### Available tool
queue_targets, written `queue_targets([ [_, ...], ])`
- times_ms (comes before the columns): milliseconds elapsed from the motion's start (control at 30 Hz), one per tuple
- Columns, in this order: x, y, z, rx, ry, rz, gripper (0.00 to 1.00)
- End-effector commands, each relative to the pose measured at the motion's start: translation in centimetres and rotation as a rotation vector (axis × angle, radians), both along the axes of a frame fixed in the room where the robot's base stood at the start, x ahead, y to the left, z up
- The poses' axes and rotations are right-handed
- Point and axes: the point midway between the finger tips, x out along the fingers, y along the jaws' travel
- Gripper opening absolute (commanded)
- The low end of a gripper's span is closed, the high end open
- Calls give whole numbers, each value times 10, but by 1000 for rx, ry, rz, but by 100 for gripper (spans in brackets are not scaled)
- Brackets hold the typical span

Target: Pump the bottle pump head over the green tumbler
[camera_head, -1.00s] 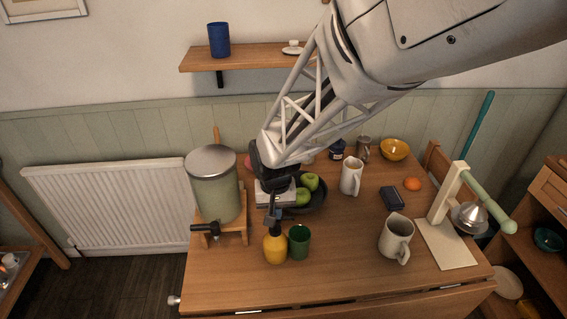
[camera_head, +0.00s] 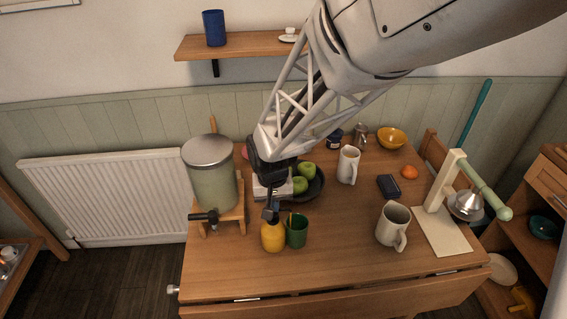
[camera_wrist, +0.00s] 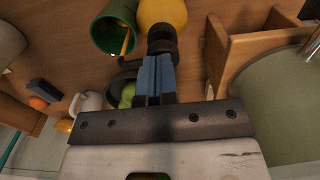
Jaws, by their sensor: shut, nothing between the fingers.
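The yellow bottle (camera_head: 272,238) stands upright on the table, with the green tumbler (camera_head: 297,233) close on its right. My gripper (camera_head: 270,212) is shut and empty, pointing down onto the top of the bottle. In the wrist view, my gripper's blue fingers (camera_wrist: 156,72) lie together against the dark pump head (camera_wrist: 161,40) of the yellow bottle (camera_wrist: 162,12). The pump's spout reaches toward the mouth of the green tumbler (camera_wrist: 113,36). A thin yellow-orange streak (camera_wrist: 126,41) shows at the tumbler's mouth, like liquid from the spout. The fingers partly hide the pump head.
A drink dispenser (camera_head: 209,180) on a wooden stand is left of the bottle. A dark bowl of green apples (camera_head: 301,185) lies behind the tumbler. A white mug (camera_head: 391,227) and a press stand (camera_head: 445,230) are to the right. The front table is clear.

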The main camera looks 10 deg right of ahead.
Motion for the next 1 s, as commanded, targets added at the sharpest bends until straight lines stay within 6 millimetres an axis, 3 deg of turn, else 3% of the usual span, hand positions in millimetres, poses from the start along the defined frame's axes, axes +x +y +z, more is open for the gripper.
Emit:
queue_targets([
  [333, 0, 0, -2, 0, 1, 0, 0],
  [1000, 0, 0, 16, 0, 1, 0, 0],
])
